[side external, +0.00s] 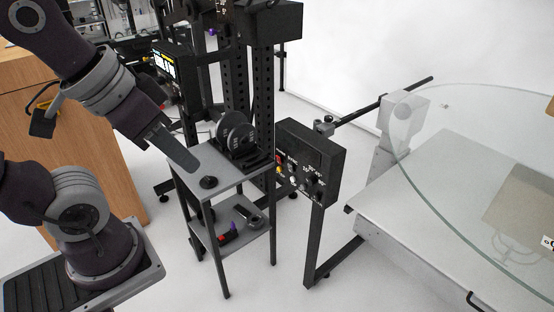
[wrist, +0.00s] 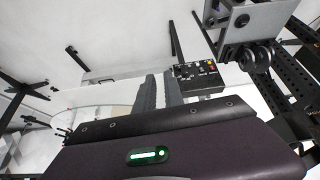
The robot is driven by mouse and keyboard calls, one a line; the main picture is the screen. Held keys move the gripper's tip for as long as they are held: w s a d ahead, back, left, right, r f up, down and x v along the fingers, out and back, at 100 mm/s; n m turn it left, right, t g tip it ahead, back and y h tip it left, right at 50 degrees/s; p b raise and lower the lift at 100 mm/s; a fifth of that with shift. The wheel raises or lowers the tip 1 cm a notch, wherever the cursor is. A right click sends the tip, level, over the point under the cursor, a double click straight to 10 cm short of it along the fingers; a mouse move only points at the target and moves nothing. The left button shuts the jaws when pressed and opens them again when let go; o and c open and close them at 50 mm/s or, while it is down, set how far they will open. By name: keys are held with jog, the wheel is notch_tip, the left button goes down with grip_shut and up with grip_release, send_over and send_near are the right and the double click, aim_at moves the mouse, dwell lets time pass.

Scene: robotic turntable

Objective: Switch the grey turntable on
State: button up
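The turntable shows at the right of the side external view as a large clear disc (side external: 450,125) over a pale grey base (side external: 440,215). A black control box (side external: 325,160) on a post stands left of it, with red, yellow and white buttons and dark knobs on its face. In the wrist view the control box (wrist: 197,86) is just right of the fingertips, and part of the disc (wrist: 100,96) is at left. My gripper (side external: 190,165) points down toward the small table, left of and apart from the control box. Its grey fingers (wrist: 160,78) look close together and empty.
A small two-shelf table (side external: 223,180) with a black round device (side external: 235,130) on top stands between my gripper and the control box. A black perforated frame (side external: 235,75) rises behind. A wooden cabinet (side external: 100,155) is at left. A bar (side external: 390,100) runs beyond the box.

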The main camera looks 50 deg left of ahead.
jog(key=w+n, duration=0.1)
jog(key=w, duration=0.1)
jog(key=w+n, duration=0.2)
jog(key=w, duration=0.1)
jog(key=w+d+n, duration=0.1)
jog(key=w, duration=0.2)
jog(key=shift+w+r+n+h, duration=0.15)
jog(key=shift+r+n+h, duration=0.05)
jog(key=shift+n+h, duration=0.2)
grip_shut()
jog(key=w+a+f+n, duration=0.25)
jog(key=w+n, duration=0.25)
jog(key=w, duration=0.3)
jog(key=w+a+f+n, duration=0.2)
jog(key=w+a+n, duration=0.2)
jog(key=w+n, duration=0.3)
jog(key=w+a+f+n, duration=0.7)
jog(key=a, duration=0.2)
jog(key=a+f+n, duration=1.1)
jog(key=a+f, duration=0.2)
jog(key=f, duration=0.1)
jog(key=shift+f+n+y, duration=0.3)
jog(key=shift+y, duration=0.1)
